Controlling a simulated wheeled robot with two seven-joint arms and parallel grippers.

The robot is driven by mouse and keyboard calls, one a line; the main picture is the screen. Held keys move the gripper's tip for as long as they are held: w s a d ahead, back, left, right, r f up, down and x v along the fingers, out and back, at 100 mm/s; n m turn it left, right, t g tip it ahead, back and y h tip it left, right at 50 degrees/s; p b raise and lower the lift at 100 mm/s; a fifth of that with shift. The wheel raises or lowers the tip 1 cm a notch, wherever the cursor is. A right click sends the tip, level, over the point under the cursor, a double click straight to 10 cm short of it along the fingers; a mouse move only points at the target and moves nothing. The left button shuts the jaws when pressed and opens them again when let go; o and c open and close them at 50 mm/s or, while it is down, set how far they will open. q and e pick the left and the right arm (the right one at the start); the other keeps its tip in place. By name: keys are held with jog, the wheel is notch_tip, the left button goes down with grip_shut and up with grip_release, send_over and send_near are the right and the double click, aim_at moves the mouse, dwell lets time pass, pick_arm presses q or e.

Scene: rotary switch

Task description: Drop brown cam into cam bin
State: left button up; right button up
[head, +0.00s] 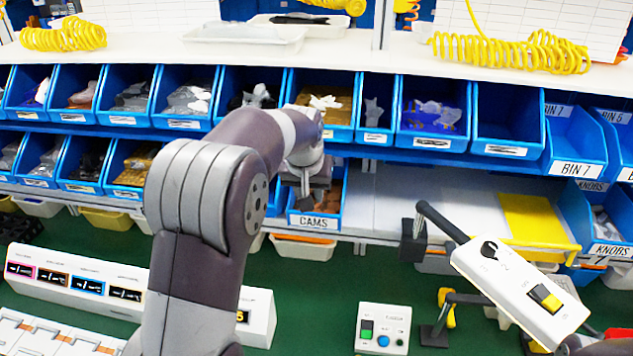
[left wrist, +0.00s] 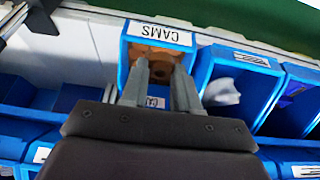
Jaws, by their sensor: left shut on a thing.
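The cam bin (head: 314,221) is a blue bin labelled CAMS in the lower row of the head view. It also shows in the left wrist view (left wrist: 160,34), with brown pieces inside. My left gripper (head: 307,205) is at this bin, its fingertips pointing into the opening. In the left wrist view the fingers (left wrist: 160,68) are a short gap apart and shut on the brown cam (left wrist: 159,72). The held cam is hard to separate from the brown pieces behind it. The head view mostly hides it behind the gripper. My right gripper is not in view.
An upper row of blue bins (head: 336,131) runs just above the cam bin. A neighbouring bin (left wrist: 236,80) holds a pale piece. A small button box (head: 382,326) sits on the green table.

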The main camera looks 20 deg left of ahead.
pick_arm(q)
jog(key=p, duration=0.3)
send_over(318, 207)
jog(key=s, duration=0.3)
jog(key=f, duration=0.1)
jog(key=f+p, duration=0.1)
jog(key=f, duration=0.1)
jog(key=shift+w+d, duration=0.1)
jog(key=shift+d, duration=0.2)
jog(key=p+x, duration=0.3)
jog(key=shift+f+p, duration=0.3)
jog(key=shift+f, duration=0.35)
jog(key=shift+f+b, duration=0.7)
jog(key=o, duration=1)
